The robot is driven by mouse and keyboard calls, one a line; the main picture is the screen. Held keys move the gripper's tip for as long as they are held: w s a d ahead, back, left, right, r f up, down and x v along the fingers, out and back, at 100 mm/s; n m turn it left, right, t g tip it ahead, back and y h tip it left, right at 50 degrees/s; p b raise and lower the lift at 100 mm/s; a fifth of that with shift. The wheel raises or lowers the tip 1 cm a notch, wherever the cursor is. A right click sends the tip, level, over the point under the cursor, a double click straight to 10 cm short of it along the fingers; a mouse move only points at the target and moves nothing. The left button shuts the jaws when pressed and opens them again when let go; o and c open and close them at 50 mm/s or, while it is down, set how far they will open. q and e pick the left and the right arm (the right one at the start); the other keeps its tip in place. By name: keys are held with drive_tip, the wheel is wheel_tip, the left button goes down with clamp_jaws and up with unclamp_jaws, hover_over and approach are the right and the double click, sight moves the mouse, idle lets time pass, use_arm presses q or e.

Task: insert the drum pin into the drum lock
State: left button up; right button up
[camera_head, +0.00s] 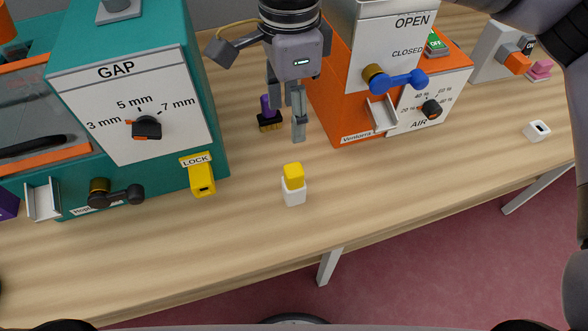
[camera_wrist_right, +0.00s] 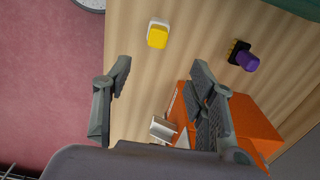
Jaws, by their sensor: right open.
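A small block with a yellow top and a white base, which looks like the drum pin in its holder (camera_head: 293,183), stands on the table in front of the machines. It also shows near the top of the right wrist view (camera_wrist_right: 157,36). The yellow drum lock (camera_head: 202,181), under a LOCK label, is on the lower front of the teal machine. My right gripper (camera_head: 287,121) is open and empty, pointing down above the table behind the yellow-topped block. Its two fingers show wide apart in the right wrist view (camera_wrist_right: 163,64). My left gripper is not in view.
The teal machine (camera_head: 215,120) stands at left, with a dark crank (camera_head: 116,195). The orange machine (camera_head: 330,95) with a blue handle (camera_head: 400,80) stands right of my gripper. A purple-topped black piece (camera_head: 269,118) sits between them. The table front is mostly clear.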

sight(294, 170)
wheel_tip(294, 170, down, 12)
drive_tip(key=p, duration=0.3)
drive_tip(key=shift+r, duration=0.25)
drive_tip(key=shift+s+d+f+p, duration=0.1)
drive_tip(key=shift+f+p, duration=0.4)
drive_tip(key=shift+p, duration=0.25)
wheel_tip(294, 170, down, 4)
drive_tip(key=shift+d+r+p, duration=0.15)
drive_tip(key=shift+r+p, duration=0.05)
drive_tip(key=shift+p, duration=0.75)
drive_tip(key=shift+f, duration=0.45)
clamp_jaws()
